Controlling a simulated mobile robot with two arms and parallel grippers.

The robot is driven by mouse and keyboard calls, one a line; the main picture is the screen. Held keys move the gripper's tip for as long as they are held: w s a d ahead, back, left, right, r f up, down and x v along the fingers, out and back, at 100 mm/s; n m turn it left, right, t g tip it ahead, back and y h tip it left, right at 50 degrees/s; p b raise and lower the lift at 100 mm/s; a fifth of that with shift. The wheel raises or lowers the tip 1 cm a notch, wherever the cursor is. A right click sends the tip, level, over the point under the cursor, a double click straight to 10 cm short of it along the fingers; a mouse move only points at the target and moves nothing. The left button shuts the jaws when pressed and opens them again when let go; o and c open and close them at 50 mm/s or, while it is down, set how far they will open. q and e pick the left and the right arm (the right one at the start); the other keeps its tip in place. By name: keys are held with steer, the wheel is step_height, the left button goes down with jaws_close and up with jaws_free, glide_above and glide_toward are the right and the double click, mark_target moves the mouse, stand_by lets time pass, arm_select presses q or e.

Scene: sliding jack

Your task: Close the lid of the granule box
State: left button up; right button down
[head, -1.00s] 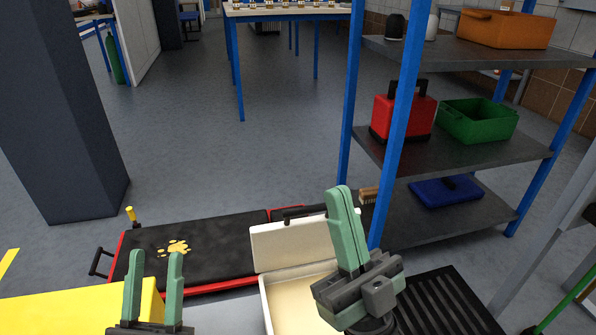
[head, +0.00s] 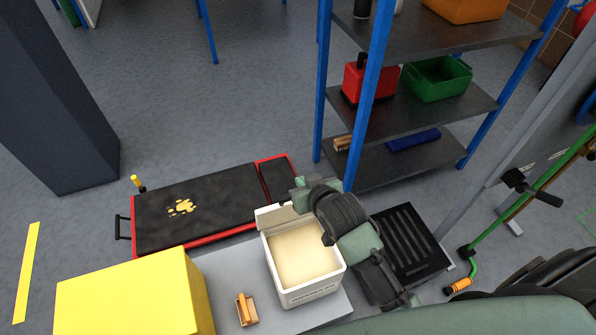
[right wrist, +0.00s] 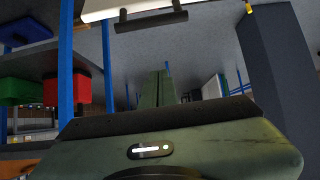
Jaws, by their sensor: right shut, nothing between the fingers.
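The white granule box (head: 315,292) stands on a grey surface in the head view, full of pale granules (head: 300,255). Its lid (head: 270,216) stands open along the far edge, partly hidden by my right arm. My right gripper (head: 300,187) is at the lid's far right side, its fingers partly hidden by the wrist. In the right wrist view, its green fingers (right wrist: 160,90) are shut and empty. The lid (right wrist: 120,8) with its dark handle (right wrist: 150,19) shows at the top there, apart from the fingers. My left gripper is out of view.
A yellow block (head: 135,295) and a small brush (head: 246,309) are left of the box. A black and red platform (head: 200,205) lies behind. A shelf rack (head: 430,112) stands at the back right. A black grate (head: 408,245) is right of the box.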

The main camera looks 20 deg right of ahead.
steer(key=shift+g, duration=0.3)
steer(key=w+f, duration=0.1)
steer(key=f, duration=0.1)
steer(key=w+f, duration=0.2)
steer(key=f, duration=0.1)
steer(key=w+f, duration=0.2)
steer(key=f, duration=0.1)
steer(key=shift+w+f+b, duration=0.1)
steer(key=shift+w+b, duration=0.05)
steer(key=shift+b, duration=0.2)
steer(key=shift+s+f, duration=0.25)
steer(key=shift+s, duration=0.35)
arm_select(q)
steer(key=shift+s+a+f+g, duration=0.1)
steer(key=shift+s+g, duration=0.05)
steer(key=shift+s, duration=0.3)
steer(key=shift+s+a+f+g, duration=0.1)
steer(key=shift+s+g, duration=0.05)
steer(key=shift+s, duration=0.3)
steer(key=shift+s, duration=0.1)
arm_select(e)
steer(key=shift+d+f, duration=0.1)
